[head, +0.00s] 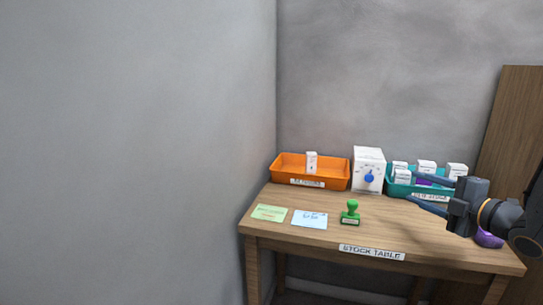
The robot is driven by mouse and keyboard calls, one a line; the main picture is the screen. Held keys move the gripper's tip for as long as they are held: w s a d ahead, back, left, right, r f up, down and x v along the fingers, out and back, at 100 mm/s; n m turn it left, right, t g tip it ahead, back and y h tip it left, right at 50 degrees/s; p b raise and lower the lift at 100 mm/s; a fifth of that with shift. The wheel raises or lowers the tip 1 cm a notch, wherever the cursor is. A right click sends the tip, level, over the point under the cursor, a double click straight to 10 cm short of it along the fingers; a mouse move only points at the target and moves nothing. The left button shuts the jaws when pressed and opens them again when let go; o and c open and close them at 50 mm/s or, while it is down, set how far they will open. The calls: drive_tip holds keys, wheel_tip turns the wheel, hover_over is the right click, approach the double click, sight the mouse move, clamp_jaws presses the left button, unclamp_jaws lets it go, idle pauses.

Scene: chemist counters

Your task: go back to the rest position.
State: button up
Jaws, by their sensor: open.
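My gripper (431,189) is at the right of the head view, above the right part of the wooden stock table (325,231). Its two dark fingers are spread apart and point left. Nothing shows between them. They overlap the teal tray (398,190) in the picture; I cannot tell how close they are to it. My arm enters from the right edge and hides part of the table's right end.
An orange tray (279,171) holds a small white box (311,161). A white box with a blue knob (368,165) stands between the trays. The teal tray holds several white boxes. A green stamp (351,211), green card (269,213), blue card (309,219) and purple object (489,238) lie forward.

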drive_tip(key=a+f+m+g+h, duration=0.1)
drive_tip(key=a+f+m+h, duration=0.1)
drive_tip(key=m, duration=0.2)
drive_tip(key=a+f+m+g+h, duration=0.2)
drive_tip(key=m, duration=0.2)
drive_tip(key=a+f+m+g+h, duration=0.2)
drive_tip(key=f+m, duration=0.1)
drive_tip(key=m, duration=0.1)
drive_tip(key=shift+w+f+h, duration=0.1)
drive_tip(key=shift+h, duration=0.3)
drive_tip(key=s+a+f+m+g+y+b, duration=0.1)
drive_tip(key=s+a+f+m+g+b, duration=0.35)
drive_tip(key=s+a, duration=0.6)
drive_tip(key=s+a+f+m+g+b, duration=0.3)
drive_tip(key=s+a+f+g+b, duration=0.25)
drive_tip(key=s+a, duration=0.55)
drive_tip(key=s+d+r+m+p, duration=0.1)
drive_tip(key=s+d+r+p, duration=0.1)
drive_tip(key=d+r+p, duration=0.5)
drive_tip(key=shift+d+r+p, duration=0.3)
drive_tip(key=shift+d+p, duration=0.25)
drive_tip(key=shift+p, duration=2.75)
drive_tip(key=shift+m, duration=0.25)
